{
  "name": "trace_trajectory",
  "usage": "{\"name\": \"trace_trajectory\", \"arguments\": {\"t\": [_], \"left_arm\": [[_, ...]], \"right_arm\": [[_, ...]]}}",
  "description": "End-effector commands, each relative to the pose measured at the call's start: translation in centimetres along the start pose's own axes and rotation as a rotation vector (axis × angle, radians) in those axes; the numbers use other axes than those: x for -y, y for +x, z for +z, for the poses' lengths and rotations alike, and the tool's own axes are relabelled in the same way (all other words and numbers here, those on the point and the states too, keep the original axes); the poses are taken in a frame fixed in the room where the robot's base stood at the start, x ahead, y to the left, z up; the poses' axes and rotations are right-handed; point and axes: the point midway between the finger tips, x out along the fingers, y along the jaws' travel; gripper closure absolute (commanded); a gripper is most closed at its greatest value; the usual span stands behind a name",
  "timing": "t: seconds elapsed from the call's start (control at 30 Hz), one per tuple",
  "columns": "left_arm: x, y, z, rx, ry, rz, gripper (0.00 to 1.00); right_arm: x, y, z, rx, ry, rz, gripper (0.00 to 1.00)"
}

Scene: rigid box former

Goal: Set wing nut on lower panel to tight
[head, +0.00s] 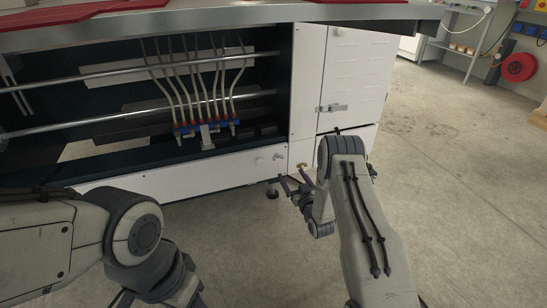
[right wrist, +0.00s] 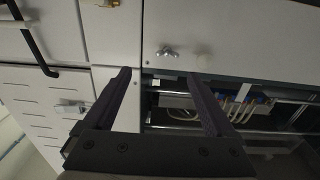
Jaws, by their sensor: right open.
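The lower panel (head: 205,176) is the white strip under the machine's open bay; it also shows upside down in the right wrist view (right wrist: 245,35). A small metal wing nut (right wrist: 167,52) sits on it beside a pale round knob (right wrist: 203,62). In the head view the wing nut (head: 277,156) is tiny, and its exact angle is hard to tell. My right gripper (head: 298,180) is open and empty, low in front of the machine. In the right wrist view its two dark fingers (right wrist: 158,75) are spread apart, with the wing nut beyond and between them. My left gripper is out of view.
A brass-coloured fitting (head: 300,166) is close to my right gripper. A latch (head: 333,108) is on the white cabinet door above. The bay holds rails and several pale hoses (head: 205,90) on a blue manifold. Open concrete floor (head: 460,170) lies to the right.

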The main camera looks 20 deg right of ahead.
Motion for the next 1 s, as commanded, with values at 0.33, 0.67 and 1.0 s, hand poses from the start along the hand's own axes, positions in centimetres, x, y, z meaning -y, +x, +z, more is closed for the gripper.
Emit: {"name": "trace_trajectory", "arguments": {"t": [0.33,0.67,1.0], "left_arm": [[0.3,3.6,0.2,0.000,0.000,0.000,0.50],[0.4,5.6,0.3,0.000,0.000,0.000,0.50],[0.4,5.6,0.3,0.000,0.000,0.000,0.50]], "right_arm": [[3.0,6.7,0.4,-0.007,-0.001,-0.034,0.10],[3.2,10.8,0.1,-0.002,0.000,-0.034,0.10],[2.9,11.0,-0.1,0.000,0.000,-0.030,0.14]]}}
